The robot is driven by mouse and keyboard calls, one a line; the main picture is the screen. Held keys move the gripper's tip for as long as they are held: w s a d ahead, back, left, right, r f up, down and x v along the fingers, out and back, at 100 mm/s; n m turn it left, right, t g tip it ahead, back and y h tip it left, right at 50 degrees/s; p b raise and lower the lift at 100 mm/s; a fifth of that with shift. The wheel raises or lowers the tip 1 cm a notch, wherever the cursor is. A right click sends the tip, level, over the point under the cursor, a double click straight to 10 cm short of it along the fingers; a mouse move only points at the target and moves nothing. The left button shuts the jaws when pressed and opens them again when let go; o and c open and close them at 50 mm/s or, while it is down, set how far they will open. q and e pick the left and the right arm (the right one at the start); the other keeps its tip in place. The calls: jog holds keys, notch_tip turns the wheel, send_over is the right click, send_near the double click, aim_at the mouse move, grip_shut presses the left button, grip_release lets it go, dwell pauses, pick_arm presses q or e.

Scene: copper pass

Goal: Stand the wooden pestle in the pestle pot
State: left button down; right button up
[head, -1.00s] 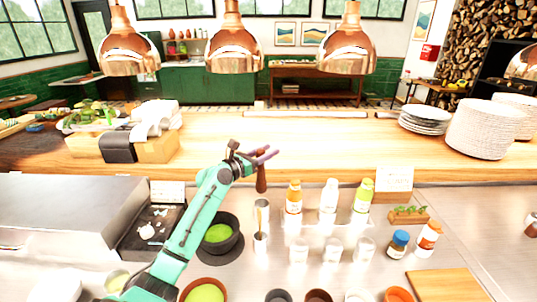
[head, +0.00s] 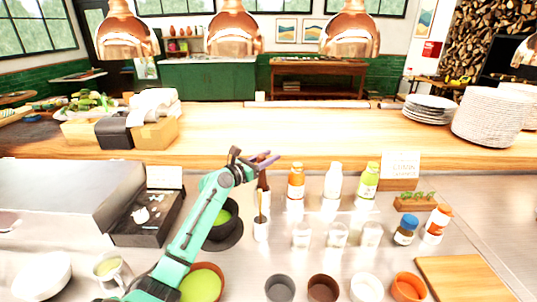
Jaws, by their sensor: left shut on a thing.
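My left gripper (head: 263,161) is shut on the dark brown wooden pestle (head: 263,181), near its top. The pestle hangs roughly upright below the fingers. The narrow, shiny pestle pot (head: 265,204) stands on the steel counter directly below the gripper. The pestle's lower end meets or overlaps the pot's mouth in this view; I cannot tell whether it is inside or just in front. My right gripper is not in view.
A small white cup (head: 261,230) stands in front of the pot. A dark bowl of green contents (head: 224,222) is close on the left, partly behind my arm. An orange-capped bottle (head: 296,182) and a glass (head: 301,234) stand to the right.

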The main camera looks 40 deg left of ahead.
pick_arm(q)
jog(key=shift+f, duration=0.25)
jog(key=c, duration=0.5)
grip_release()
jog(key=shift+o, duration=0.3)
